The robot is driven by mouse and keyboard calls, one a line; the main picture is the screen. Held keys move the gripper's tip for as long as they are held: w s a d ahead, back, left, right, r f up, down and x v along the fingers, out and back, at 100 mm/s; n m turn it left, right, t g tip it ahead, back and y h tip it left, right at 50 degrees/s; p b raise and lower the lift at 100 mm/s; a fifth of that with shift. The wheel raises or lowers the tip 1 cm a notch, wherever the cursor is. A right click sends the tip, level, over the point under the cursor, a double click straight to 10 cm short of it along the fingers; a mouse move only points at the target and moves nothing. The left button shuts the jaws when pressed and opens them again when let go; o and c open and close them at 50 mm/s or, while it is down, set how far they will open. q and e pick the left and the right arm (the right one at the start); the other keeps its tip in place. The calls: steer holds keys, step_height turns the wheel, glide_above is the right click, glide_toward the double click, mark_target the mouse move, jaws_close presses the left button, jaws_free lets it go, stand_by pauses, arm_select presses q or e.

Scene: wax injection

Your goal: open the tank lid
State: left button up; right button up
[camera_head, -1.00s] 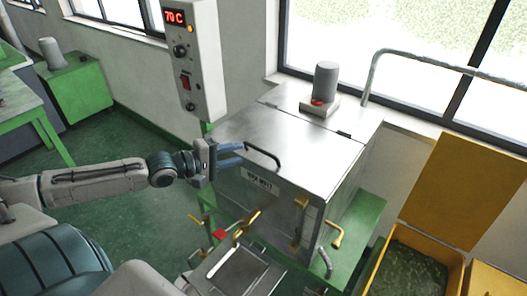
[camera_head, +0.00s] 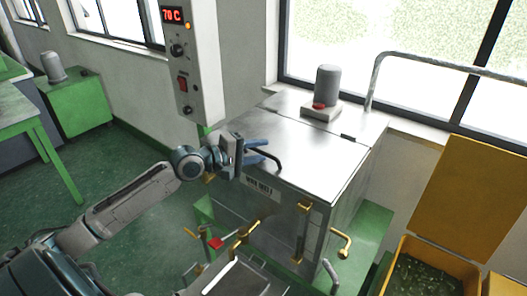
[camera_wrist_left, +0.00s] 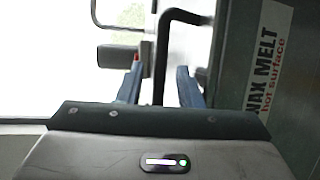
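The wax tank (camera_head: 285,215) is a steel box with a flat, shiny lid (camera_head: 320,150) lying closed on top. A black bar handle (camera_head: 276,158) sits at the lid's front left edge. My left gripper (camera_head: 265,151) is at this handle, its blue fingers apart. In the left wrist view the fingers (camera_wrist_left: 160,86) are open, with the black handle (camera_wrist_left: 162,50) between them in the picture. I cannot tell whether either finger touches it. My right gripper is not in view.
A control box (camera_head: 193,60) reading 70 C hangs behind the left arm. A grey motor (camera_head: 327,85) stands on the tank's rear top. Brass valves (camera_head: 303,215) are on the tank front. A yellow bin (camera_head: 430,270) with a raised lid stands at right.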

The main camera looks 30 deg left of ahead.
arm_select(q)
steer(key=shift+x, duration=1)
steer(key=shift+c, duration=0.2)
jaws_close()
